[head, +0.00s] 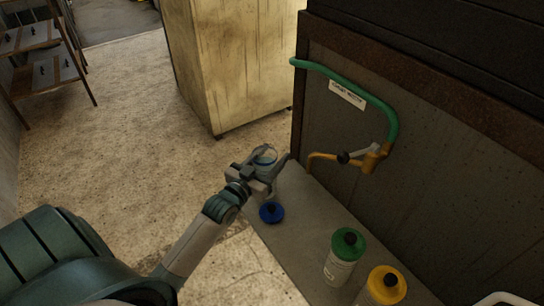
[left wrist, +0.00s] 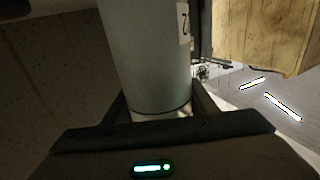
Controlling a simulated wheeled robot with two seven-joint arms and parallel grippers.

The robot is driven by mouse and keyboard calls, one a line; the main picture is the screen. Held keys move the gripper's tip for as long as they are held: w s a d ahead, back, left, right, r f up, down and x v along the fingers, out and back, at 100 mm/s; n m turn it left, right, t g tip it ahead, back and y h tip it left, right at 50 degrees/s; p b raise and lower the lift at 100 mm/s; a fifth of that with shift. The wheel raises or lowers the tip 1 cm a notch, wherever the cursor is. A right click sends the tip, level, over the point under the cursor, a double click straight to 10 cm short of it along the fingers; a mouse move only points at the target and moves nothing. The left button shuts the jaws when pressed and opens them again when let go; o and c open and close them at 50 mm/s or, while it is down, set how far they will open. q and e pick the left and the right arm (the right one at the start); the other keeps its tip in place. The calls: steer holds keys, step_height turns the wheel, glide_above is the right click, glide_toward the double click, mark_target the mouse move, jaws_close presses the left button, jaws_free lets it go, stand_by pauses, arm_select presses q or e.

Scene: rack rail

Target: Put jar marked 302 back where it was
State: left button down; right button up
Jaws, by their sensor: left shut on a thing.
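In the left wrist view the jar (left wrist: 152,60) stands between the fingers as a pale grey cylinder. Part of its white label (left wrist: 184,22) shows a digit like 2; the rest of the marking is turned away. I cannot tell whether the jar touches the shelf. My right gripper is not in view.
A green-lidded jar (head: 342,256) and a yellow-lidded jar (head: 385,287) stand on the near part of the grey shelf (head: 305,212). A green hose (head: 350,78) and an orange valve (head: 371,158) stick out from the wall at right. A yellowish cabinet (head: 235,65) stands behind.

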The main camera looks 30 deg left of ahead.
mark_target(258, 171)
arm_select(q)
steer(key=shift+f, duration=0.15)
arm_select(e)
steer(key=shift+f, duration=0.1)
arm_select(q)
steer(key=c, duration=0.8)
jaws_free()
steer(key=shift+o, duration=0.2)
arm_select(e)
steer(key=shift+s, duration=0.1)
arm_select(q)
steer(key=shift+s, duration=0.55)
steer(key=s+b, duration=0.1)
steer(key=s, duration=0.8)
steer(key=shift+s, duration=1)
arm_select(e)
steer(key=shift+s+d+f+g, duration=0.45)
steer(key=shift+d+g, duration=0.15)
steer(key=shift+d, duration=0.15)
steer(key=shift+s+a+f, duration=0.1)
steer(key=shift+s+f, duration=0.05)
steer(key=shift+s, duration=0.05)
